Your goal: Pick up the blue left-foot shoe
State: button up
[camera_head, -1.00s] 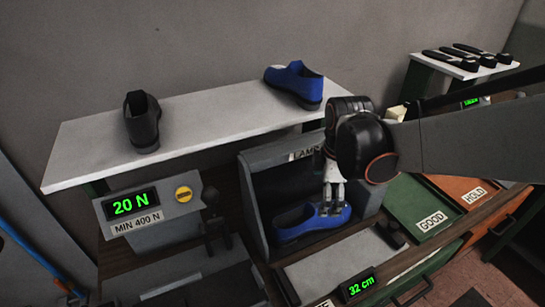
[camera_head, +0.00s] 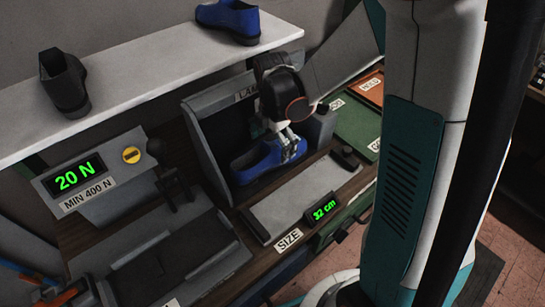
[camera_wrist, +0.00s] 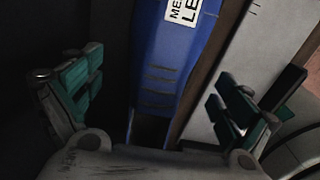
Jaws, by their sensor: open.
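A blue shoe (camera_head: 256,164) lies in the grey lamp booth (camera_head: 212,137), its toe to the right. My gripper (camera_head: 291,150) is over the shoe's right part, fingers pointing down. In the wrist view the fingers are spread wide (camera_wrist: 158,95), one on each side of the blue shoe (camera_wrist: 172,60), with nothing held. A white label on this shoe is cut off and shows "ME" and "LE". Whether the fingers touch the shoe cannot be told. Another blue shoe (camera_head: 228,18) stands on the white shelf.
A black shoe (camera_head: 64,82) stands on the white shelf (camera_head: 135,75). The press display (camera_head: 74,177) reads "20 N". A size gauge (camera_head: 295,200) reading 32 cm lies in front of the booth. Green (camera_head: 357,127) and orange (camera_head: 372,88) trays lie behind my arm.

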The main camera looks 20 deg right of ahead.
aim_at(272, 153)
notch_tip(272, 153, down, 4)
jog(key=shift+r+b, duration=0.15)
jog(key=shift+b, duration=0.4)
jog(key=shift+r, duration=0.1)
jog(key=c, duration=1.5)
jog(key=shift+s, duration=0.1)
jog(key=shift+c, duration=0.2)
